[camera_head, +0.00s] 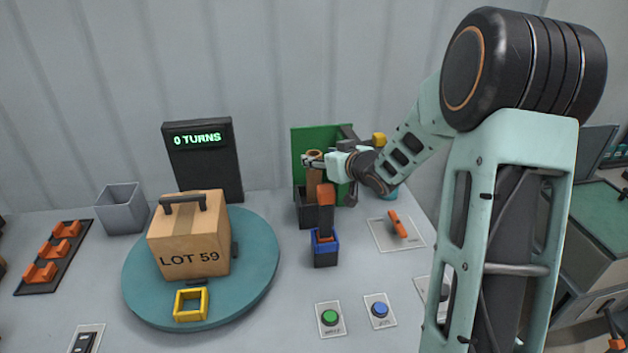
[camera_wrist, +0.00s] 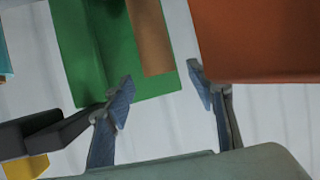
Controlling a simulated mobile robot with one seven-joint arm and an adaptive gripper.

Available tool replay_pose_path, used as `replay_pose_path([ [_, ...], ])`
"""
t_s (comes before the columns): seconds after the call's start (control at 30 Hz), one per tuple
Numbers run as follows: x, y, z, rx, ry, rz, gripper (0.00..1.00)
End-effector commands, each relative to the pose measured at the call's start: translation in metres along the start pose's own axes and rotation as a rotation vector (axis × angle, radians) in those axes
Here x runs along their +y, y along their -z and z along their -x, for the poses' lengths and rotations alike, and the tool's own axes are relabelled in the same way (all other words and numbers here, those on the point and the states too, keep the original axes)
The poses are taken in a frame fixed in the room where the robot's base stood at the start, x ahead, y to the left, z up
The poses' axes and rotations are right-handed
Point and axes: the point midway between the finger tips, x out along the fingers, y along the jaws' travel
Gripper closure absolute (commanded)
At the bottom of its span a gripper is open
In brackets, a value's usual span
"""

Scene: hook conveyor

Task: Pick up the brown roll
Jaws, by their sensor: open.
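The brown roll (camera_head: 314,185) stands upright in a dark holder (camera_head: 307,212) in front of a green panel (camera_head: 302,142). In the wrist view the roll (camera_wrist: 150,35) shows as a brown strip against the green, beyond the fingertips. My gripper (camera_head: 310,160) is at the roll's upper end in the head view; I cannot tell whether it touches. In the wrist view my gripper (camera_wrist: 162,92) has its two fingers wide apart with nothing between them.
A turntable (camera_head: 255,265) carries a LOT 59 box (camera_head: 188,240) on the left. Green (camera_head: 329,317) and blue (camera_head: 379,310) buttons sit at the front.

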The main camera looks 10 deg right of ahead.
Motion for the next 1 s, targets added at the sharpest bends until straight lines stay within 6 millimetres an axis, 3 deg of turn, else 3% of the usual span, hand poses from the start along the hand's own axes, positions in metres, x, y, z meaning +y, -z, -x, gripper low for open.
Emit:
replay_pose_path([
  [0.2, 0.0, -0.001, -0.024, -0.001, 0.001, 0.0, 0.49],
  [0.5, 0.001, 0.0, -0.026, 0.0, 0.0, 0.001, 0.51],
  [0.93, 0.001, 0.0, -0.026, 0.0, 0.0, 0.0, 0.98],
  [1.0, 0.001, 0.0, -0.026, 0.001, 0.0, 0.001, 0.98],
])
